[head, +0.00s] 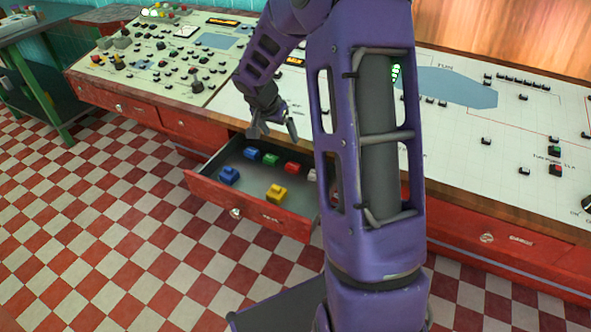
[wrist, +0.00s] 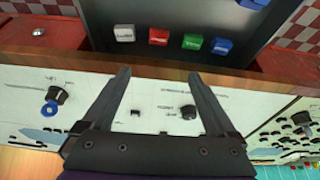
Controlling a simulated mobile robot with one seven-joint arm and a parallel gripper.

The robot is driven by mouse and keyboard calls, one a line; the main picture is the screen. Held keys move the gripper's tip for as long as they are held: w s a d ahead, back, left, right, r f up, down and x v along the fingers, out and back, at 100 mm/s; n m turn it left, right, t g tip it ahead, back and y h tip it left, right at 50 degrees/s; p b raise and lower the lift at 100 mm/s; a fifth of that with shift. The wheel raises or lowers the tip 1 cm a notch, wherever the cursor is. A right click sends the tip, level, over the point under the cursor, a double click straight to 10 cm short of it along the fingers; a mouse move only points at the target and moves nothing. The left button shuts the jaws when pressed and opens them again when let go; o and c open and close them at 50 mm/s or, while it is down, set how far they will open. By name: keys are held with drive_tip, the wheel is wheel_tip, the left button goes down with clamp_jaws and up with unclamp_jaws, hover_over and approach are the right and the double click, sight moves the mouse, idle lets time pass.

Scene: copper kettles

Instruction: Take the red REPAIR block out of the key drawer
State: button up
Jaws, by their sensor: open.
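The key drawer (head: 240,213) is pulled open at the front of the red desk. The red block (head: 291,167) lies at the back of the drawer, between a green block (head: 271,159) and a white block (head: 312,174). In the wrist view the red block (wrist: 158,37) shows just beyond the wooden desk edge, roughly in line with the gap between my fingers; its label is too small to read. My gripper (head: 272,130) is open and empty, above the desk's front edge behind the drawer. It also shows in the wrist view (wrist: 158,74), its fingers apart, touching no block.
A blue block (head: 252,153) lies left of the green one. Another blue block (head: 229,176) and a yellow block (head: 277,193) lie nearer the drawer front. The wooden desk edge (wrist: 150,69) borders the drawer's back. Knobs stand on the panel (head: 180,62). The drawer's middle has bare floor.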

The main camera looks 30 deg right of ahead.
drive_tip(key=b, duration=0.1)
hover_over(292, 166)
drive_tip(key=s+a, duration=0.2)
drive_tip(key=shift+m, duration=0.3)
drive_tip(key=f, duration=1.1)
drive_tip(key=shift+w+d+f, duration=0.2)
drive_tip(key=shift+f, duration=0.2)
drive_tip(key=x, duration=0.4)
drive_tip(key=shift+s+a+f+b, duration=0.2)
drive_tip(key=shift+a+b, duration=0.1)
drive_tip(key=shift+w+d+f, duration=0.2)
drive_tip(key=shift+f, duration=0.3)
drive_tip(key=c, duration=1.4)
drive_tip(key=shift+r, duration=0.1)
drive_tip(key=shift+c, duration=0.2)
